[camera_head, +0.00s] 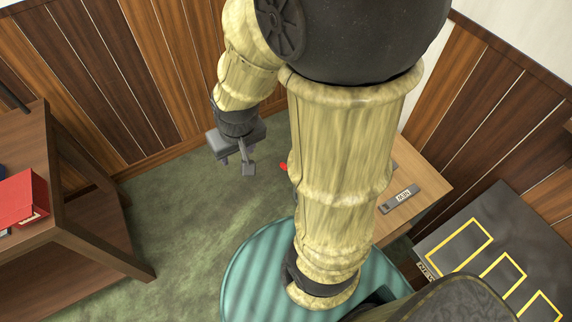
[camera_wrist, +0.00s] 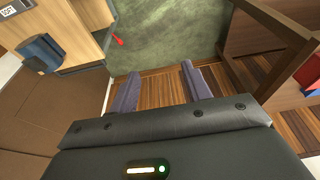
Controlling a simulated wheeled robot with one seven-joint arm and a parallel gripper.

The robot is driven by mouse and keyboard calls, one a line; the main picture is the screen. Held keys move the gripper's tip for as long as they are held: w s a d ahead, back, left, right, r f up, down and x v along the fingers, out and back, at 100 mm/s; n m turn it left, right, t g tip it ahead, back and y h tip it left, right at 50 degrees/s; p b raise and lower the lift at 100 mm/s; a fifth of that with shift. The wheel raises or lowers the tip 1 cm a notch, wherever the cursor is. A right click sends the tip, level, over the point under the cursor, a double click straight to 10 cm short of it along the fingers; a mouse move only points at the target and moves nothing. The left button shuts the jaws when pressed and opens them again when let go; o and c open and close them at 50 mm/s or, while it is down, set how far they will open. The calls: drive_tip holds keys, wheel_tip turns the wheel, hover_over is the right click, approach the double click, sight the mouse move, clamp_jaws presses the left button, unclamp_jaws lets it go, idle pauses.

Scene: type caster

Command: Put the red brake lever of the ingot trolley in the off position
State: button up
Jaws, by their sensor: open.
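The red lever (camera_head: 283,167) shows only as a small red tip in the head view, beside the left edge of my arm. In the wrist view the red lever (camera_wrist: 118,40) sticks out over the green floor from the edge of a light wooden body (camera_wrist: 84,22), which seems to be the trolley. Its exact setting is too small to tell. My gripper (camera_head: 236,158) is open and empty, in the air over the floor, left of the lever in the head view. In the wrist view the fingers (camera_wrist: 158,84) are apart, with the lever beyond and left of them.
A wooden top with a labelled dark bar (camera_head: 400,199) stands right of my arm. A dark surface with yellow outlines (camera_head: 470,245) is at lower right. A brown wooden table (camera_head: 90,235) with a red box (camera_head: 22,197) stands left. Green floor (camera_head: 180,220) lies clear between.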

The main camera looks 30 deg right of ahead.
drive_tip(key=w+d+f+m+t+h+b, duration=0.25)
drive_tip(key=w+f+m+b, duration=0.45)
drive_tip(key=w+f+b, duration=0.8)
drive_tip(key=w+d+f+m+t+h+b, duration=0.3)
drive_tip(key=w+f+m+b, duration=0.6)
drive_tip(key=f, duration=0.9)
drive_tip(key=d+f+m+g+h+b, duration=0.1)
drive_tip(key=d+f+m+h+b, duration=0.1)
drive_tip(key=f+b, duration=0.5)
drive_tip(key=s+d+f+m+g+h+b, duration=0.1)
drive_tip(key=d+f+m+h+b, duration=0.2)
drive_tip(key=f, duration=1.1)
drive_tip(key=s+d+f+m+g+h+b, duration=0.1)
drive_tip(key=f+m+h+b, duration=0.4)
drive_tip(key=f+b, duration=0.6)
drive_tip(key=shift+d+m+g+h+b, duration=0.3)
drive_tip(key=shift+d+g+h+b, duration=0.25)
drive_tip(key=shift+d+h+b, duration=0.45)
drive_tip(key=shift+s+d+f, duration=0.1)
drive_tip(key=shift+d+f, duration=0.05)
drive_tip(key=shift+d, duration=0.05)
drive_tip(key=b+x, duration=0.6)
drive_tip(key=x, duration=1)
drive_tip(key=shift+d, duration=0.2)
drive_tip(key=shift+w+d, duration=0.25)
drive_tip(key=shift+d, duration=0.15)
